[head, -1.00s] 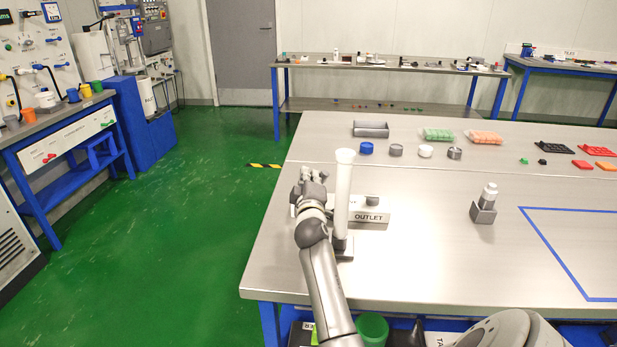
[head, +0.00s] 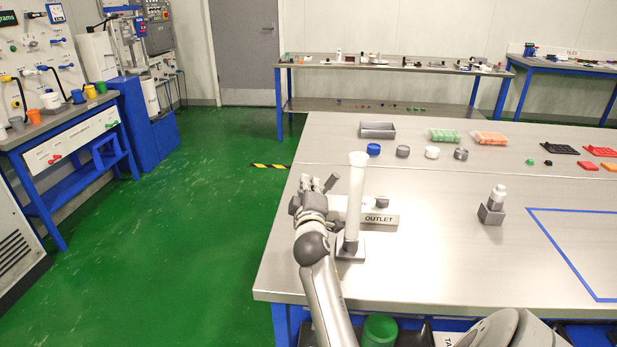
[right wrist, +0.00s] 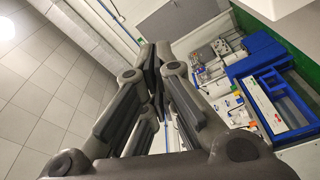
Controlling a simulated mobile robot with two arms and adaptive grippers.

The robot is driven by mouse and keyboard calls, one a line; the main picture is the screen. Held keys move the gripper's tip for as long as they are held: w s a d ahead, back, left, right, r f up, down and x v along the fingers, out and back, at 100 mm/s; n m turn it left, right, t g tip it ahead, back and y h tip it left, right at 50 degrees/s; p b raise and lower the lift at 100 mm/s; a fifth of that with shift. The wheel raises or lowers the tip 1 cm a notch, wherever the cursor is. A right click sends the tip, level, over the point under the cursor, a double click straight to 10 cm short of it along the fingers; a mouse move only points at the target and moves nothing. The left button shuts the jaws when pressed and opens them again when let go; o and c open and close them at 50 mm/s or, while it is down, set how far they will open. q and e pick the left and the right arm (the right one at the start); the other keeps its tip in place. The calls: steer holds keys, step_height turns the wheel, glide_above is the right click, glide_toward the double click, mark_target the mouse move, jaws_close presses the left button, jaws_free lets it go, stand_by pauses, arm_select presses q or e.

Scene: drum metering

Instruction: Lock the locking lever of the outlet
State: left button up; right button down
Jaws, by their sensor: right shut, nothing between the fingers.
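The outlet (head: 381,220) is a low pale block with an "OUTLET" label, on the left part of the steel table. A dark grey knob (head: 382,201) sits on its top. A tall white tube (head: 356,190) stands upright in front of it on a grey base (head: 351,251). My right gripper (head: 322,184) is at the outlet's left end, beside the tube. In the right wrist view its fingers (right wrist: 154,62) are together and empty. A dark bar shows at the gripper; I cannot tell whether it is the locking lever or a finger. My left gripper is out of view.
The steel table (head: 430,260) has free room right of the outlet. A grey holder with a white bottle (head: 492,207) stands there, left of a blue taped outline (head: 572,256).

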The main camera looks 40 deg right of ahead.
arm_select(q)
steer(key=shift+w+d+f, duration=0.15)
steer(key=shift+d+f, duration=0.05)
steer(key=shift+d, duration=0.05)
arm_select(e)
steer(key=v, duration=0.3)
steer(key=shift+s+a+f, duration=0.1)
steer(key=shift+s+a, duration=0.05)
steer(key=shift+a, duration=0.2)
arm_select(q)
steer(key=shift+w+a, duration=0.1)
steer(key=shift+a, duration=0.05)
